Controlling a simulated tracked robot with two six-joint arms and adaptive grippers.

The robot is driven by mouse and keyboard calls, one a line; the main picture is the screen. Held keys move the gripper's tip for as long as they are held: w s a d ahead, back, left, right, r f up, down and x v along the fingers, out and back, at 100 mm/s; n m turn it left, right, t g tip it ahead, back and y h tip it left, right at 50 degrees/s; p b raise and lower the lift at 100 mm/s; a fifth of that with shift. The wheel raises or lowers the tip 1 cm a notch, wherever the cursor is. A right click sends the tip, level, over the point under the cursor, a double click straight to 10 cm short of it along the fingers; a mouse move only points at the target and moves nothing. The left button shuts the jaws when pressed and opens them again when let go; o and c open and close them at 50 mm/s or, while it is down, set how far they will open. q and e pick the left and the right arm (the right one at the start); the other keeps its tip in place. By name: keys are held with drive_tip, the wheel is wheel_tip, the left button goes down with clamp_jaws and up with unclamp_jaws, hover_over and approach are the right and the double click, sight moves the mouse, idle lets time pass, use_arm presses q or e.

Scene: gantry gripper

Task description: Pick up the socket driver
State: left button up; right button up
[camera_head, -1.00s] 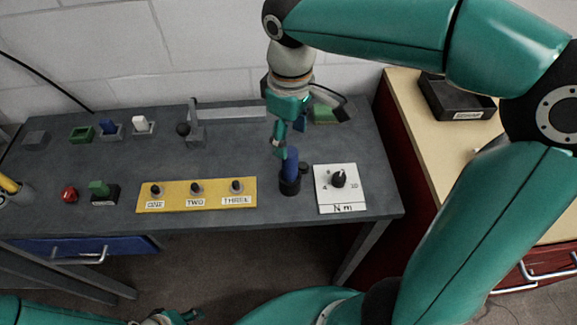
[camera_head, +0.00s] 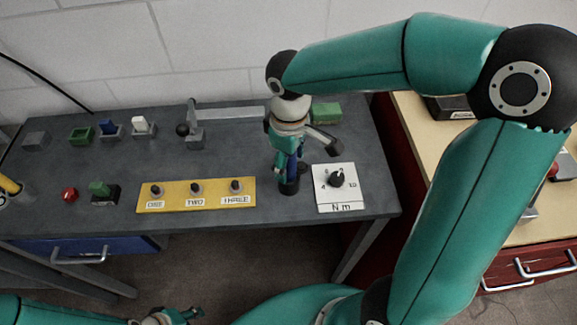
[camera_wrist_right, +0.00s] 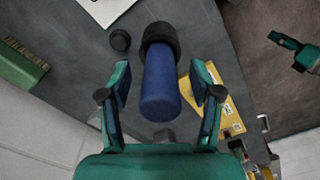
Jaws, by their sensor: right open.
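The socket driver, with a blue handle, stands upright in a black round holder on the grey bench. In the head view a strip of its handle (camera_head: 293,166) shows, mostly hidden by my right gripper (camera_head: 288,160). In the right wrist view the blue handle (camera_wrist_right: 160,88) lies between the two fingers of my right gripper (camera_wrist_right: 161,76). The fingers are open, with a gap on each side of the handle. The black holder (camera_head: 289,187) is below. My left gripper (camera_head: 186,316) is low at the bottom edge, away from the bench; its jaws are unclear.
A white dial panel (camera_head: 333,203) lies just right of the holder. A green block (camera_head: 326,112) stands behind. A grey metal arm (camera_head: 235,114) is at the back. The bench's middle is clear.

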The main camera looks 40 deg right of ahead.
clamp_jaws()
drive_tip(key=shift+r, duration=0.15)
